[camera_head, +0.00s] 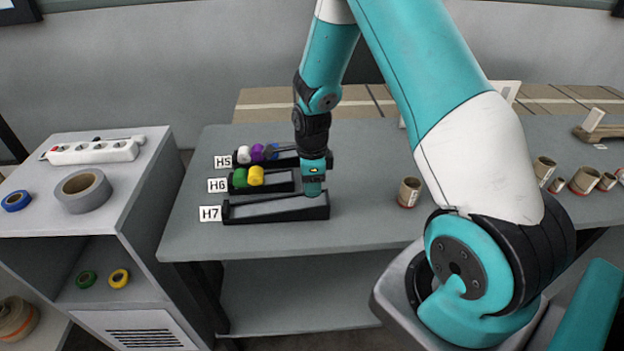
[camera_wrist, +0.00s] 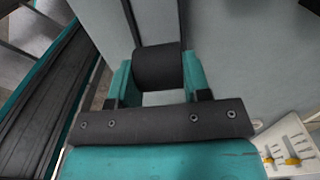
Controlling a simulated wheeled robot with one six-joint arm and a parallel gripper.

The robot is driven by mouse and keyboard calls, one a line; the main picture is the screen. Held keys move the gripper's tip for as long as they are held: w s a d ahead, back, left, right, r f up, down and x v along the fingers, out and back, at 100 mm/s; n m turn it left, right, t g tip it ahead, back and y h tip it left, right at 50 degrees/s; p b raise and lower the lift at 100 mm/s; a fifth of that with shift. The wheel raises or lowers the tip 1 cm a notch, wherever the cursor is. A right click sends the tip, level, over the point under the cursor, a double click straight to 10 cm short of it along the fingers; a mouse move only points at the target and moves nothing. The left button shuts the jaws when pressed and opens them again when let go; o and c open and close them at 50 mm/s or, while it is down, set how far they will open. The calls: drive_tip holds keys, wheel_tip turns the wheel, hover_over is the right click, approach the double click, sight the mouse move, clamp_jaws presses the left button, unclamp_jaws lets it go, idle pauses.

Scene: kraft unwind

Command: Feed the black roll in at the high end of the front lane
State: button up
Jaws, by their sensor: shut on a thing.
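The black roll (camera_wrist: 158,68) shows in the wrist view between the two teal fingers of my gripper (camera_wrist: 157,80). The fingers are shut on its two ends. The front lane, labelled H7, is a black sloping tray (camera_head: 262,211) with a pale bed, and it is empty. In the head view my gripper (camera_head: 313,188) points down at the lane's taller right end. The fingers hide the roll there. In the wrist view the lane's dark side walls run away from the roll. I cannot tell whether the roll touches the lane.
Behind stand lane H6 (camera_head: 284,188) with a green roll (camera_head: 239,178) and a yellow roll (camera_head: 256,175), and lane H5 (camera_head: 287,162) with several rolls. A cardboard core (camera_head: 409,192) stands right on the table (camera_head: 360,222). The table front is clear.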

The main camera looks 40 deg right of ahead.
idle(0.4)
drive_tip(key=shift+f+b, duration=0.9)
drive_tip(key=shift+f, duration=0.45)
drive_tip(key=o, duration=1.3)
wheel_tip(320, 180, up, 9)
drive_tip(key=p, duration=0.6)
drive_tip(key=shift+f+p, duration=0.15)
drive_tip(key=shift+p, duration=0.25)
idle(1.2)
